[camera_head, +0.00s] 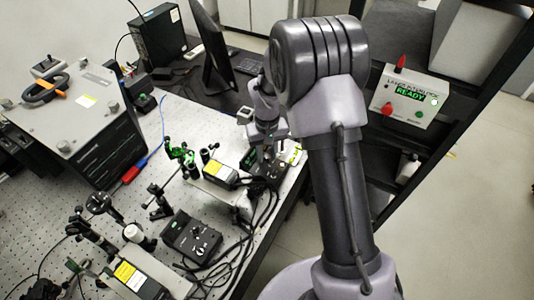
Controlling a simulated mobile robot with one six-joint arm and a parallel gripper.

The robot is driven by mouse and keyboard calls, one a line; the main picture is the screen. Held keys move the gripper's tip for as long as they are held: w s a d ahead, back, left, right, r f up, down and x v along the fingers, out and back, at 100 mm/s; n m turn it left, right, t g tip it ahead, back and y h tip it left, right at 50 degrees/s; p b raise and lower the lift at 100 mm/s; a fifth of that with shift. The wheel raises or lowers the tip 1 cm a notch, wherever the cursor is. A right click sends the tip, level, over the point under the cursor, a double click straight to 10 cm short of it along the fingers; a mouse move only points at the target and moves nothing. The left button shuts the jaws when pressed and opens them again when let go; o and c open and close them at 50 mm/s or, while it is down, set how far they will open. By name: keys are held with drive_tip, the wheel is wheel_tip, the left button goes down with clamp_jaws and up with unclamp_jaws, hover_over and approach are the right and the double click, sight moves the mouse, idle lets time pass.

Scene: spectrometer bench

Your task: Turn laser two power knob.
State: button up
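My gripper (267,150) points down over a small black control box (268,176) near the right edge of the optical table. The gripper is small and partly covered by my wrist, so whether its fingers are open or touch a knob is unclear. A second black control box (191,238) with knobs on its top sits nearer the camera, apart from the gripper. A laser head with a yellow label (220,172) lies just left of the far box. Another yellow-labelled laser head (138,279) lies at the front. No readable marking shows which is laser two.
Black cables (262,213) hang around the boxes. Optic mounts (182,153) stand left of the far laser. A large grey instrument (80,120) stands at left, a monitor (212,48) behind. An interlock box (408,95) reading READY sits on the right rack.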

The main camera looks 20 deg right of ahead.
sight(267, 157)
clamp_jaws()
drive_tip(key=m+b, duration=0.1)
drive_tip(key=m, duration=0.2)
drive_tip(key=shift+f, duration=0.15)
drive_tip(key=shift+m+b, duration=0.5)
drive_tip(key=shift+m, duration=0.7)
drive_tip(key=shift+r, duration=0.2)
drive_tip(key=shift+o, duration=1.8)
unclamp_jaws()
wheel_tip(267, 157, up, 17)
drive_tip(key=p, duration=0.4)
drive_tip(key=shift+r+p, duration=0.2)
drive_tip(key=shift+p, duration=0.15)
